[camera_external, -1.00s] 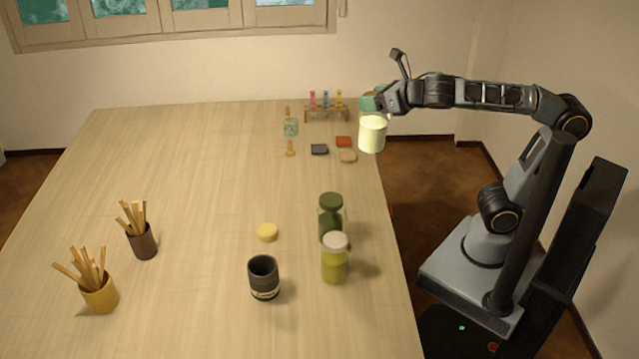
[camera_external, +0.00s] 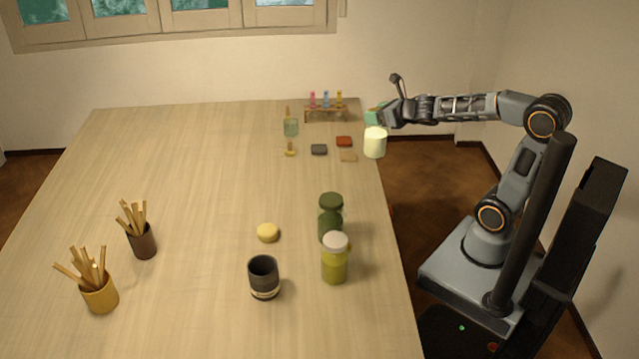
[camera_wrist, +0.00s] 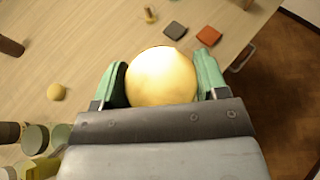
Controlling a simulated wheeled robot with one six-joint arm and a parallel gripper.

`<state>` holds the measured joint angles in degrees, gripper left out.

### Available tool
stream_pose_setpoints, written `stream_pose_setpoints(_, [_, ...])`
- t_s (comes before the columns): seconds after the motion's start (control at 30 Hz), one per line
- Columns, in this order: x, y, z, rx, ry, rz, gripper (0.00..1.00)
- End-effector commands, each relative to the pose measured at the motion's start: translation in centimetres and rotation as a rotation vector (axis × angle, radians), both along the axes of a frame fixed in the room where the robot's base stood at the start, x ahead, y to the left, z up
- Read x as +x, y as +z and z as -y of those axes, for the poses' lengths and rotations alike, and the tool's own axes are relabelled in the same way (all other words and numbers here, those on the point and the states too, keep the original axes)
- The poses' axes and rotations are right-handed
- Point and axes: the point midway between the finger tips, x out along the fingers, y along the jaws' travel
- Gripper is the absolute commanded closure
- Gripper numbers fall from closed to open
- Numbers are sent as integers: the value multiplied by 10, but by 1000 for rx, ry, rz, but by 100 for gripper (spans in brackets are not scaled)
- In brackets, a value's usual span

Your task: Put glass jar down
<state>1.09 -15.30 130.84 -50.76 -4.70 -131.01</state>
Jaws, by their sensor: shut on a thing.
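The glass jar shows as a pale cream-yellow cylinder (camera_external: 375,143) at the table's right edge in the external view. In the wrist view its round yellow top (camera_wrist: 162,78) fills the space between two green fingers. My gripper (camera_external: 375,117) is shut on it from above, with one finger on each side (camera_wrist: 163,66). The jar looks upright. Its underside is hidden in the wrist view, and I cannot tell whether it touches the table (camera_external: 190,190).
A tan tile (camera_external: 348,156), a red tile (camera_external: 344,141) and a dark tile (camera_external: 319,149) lie left of the jar. A test-tube rack (camera_external: 325,113) stands behind. A green jar (camera_external: 331,217) and yellow-green jar (camera_external: 335,258) stand nearer. The table's middle left is clear.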

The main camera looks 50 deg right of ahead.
Motion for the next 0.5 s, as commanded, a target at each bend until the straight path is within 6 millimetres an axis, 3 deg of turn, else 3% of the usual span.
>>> stream_pose_setpoints(0.2, [-1, -14, 22, -1, 7, 3, 100])
stream_pose_setpoints(0.5, [-4, -15, 19, -2, 66, 5, 100])
